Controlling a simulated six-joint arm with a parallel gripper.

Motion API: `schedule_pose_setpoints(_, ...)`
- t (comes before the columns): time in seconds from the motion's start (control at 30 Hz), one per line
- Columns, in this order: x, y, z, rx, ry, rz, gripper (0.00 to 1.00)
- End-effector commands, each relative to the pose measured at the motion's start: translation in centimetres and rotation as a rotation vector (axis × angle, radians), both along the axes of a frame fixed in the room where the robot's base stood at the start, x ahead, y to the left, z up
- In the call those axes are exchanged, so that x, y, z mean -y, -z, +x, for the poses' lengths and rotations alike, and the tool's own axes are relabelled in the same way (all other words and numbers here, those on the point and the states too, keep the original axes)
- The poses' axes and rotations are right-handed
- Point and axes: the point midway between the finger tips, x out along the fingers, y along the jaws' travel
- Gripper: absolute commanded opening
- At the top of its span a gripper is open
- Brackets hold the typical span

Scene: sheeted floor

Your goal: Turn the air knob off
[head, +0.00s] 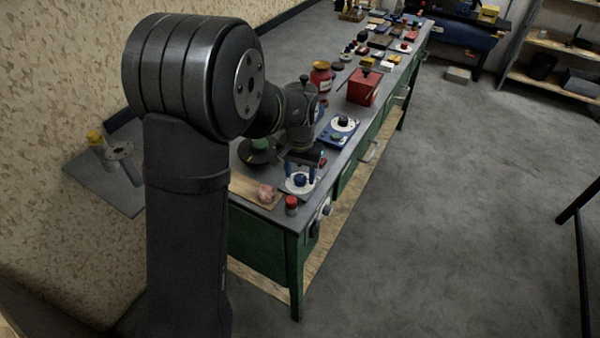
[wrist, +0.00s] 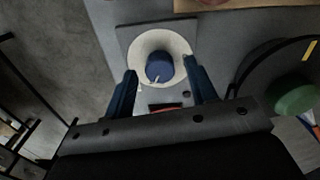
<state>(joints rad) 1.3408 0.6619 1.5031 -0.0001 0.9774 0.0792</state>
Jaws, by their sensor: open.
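A blue knob (wrist: 159,66) sits in a white round dial (wrist: 178,44) on a grey square plate (wrist: 128,37). A small pale mark shows on the knob's lower edge; I cannot read any label. In the head view the same blue knob (head: 299,180) is near the bench's front end. My gripper (wrist: 161,72) is open, with its blue fingers on either side of the knob in the wrist view. In the head view my gripper (head: 302,171) is just above the dial. I cannot tell whether the fingers touch the knob.
A wooden board (head: 243,188) with a pinkish lump (head: 265,193) and a red-capped jar (head: 291,204) are close by. A round dark item with a green top (wrist: 293,97) is beside the gripper. A blue plate with a black knob (head: 343,121) and a red box (head: 363,87) stand farther back.

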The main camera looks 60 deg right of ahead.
Motion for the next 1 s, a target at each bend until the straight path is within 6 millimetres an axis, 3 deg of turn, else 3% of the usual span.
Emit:
schedule_pose_setpoints(0.33, 0.02, 0.46, 0.0, 0.0, 0.0, -0.001, 0.52)
schedule_pose_setpoints(0.57, 0.02, 0.44, 0.01, 0.0, 0.0, -0.001, 0.09)
schedule_pose_setpoints(0.6, 0.02, 0.44, 0.01, 0.0, 0.0, -0.001, 0.07)
schedule_pose_setpoints(1.0, 0.02, 0.42, 0.01, 0.0, -0.082, -0.001, 0.07)
